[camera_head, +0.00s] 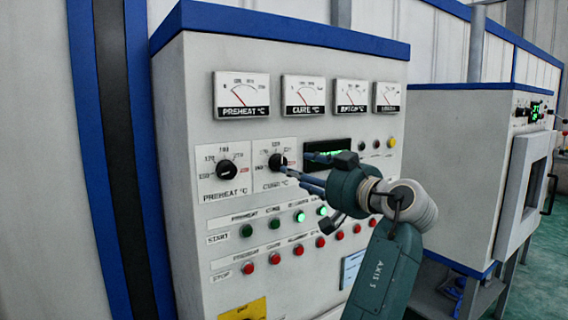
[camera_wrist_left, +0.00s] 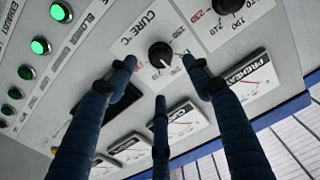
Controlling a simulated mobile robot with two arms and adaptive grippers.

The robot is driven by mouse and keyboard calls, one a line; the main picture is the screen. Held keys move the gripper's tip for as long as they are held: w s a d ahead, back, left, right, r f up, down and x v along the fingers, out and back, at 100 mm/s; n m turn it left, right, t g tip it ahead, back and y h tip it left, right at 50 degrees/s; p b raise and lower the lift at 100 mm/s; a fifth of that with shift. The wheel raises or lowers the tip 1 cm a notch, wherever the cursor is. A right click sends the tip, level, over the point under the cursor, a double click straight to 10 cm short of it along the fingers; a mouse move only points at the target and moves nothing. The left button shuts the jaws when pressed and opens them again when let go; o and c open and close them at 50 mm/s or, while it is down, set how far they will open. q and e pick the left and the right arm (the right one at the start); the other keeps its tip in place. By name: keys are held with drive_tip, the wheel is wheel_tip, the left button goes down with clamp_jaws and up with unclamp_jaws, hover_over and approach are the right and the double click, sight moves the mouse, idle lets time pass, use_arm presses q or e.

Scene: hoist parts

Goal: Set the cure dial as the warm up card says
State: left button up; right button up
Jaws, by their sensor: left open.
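The cure dial (camera_head: 277,161) is a black knob on a white scale plate on the control panel's front. It also shows in the left wrist view (camera_wrist_left: 160,54), with a white pointer line; I cannot read its setting surely. My left gripper (camera_head: 296,168) is open in front of the panel, with its fingertips close to the dial. In the left wrist view its dark blue fingers (camera_wrist_left: 160,76) spread around and below the dial; I cannot tell whether any touches it. A white and blue card (camera_head: 352,268) low on the panel is partly behind my arm and unreadable. My right gripper is not in view.
The preheat dial (camera_head: 226,170) is left of the cure dial. Several meters sit above, including the cure meter (camera_head: 303,95). Green buttons (camera_head: 247,231) and red buttons (camera_head: 247,268) run in rows below. A lit green display (camera_head: 327,149) is right, partly hidden.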

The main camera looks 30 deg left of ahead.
sight(282, 164)
use_arm(q)
drive_tip(key=p+x, duration=0.3)
drive_tip(key=x, duration=0.4)
drive_tip(key=shift+a+r, duration=0.1)
drive_tip(key=shift+a, duration=0.15)
drive_tip(key=shift+w+a, duration=0.3)
drive_tip(key=shift+a, duration=0.1)
drive_tip(key=c, duration=1.1)
drive_tip(key=shift+c, duration=0.2)
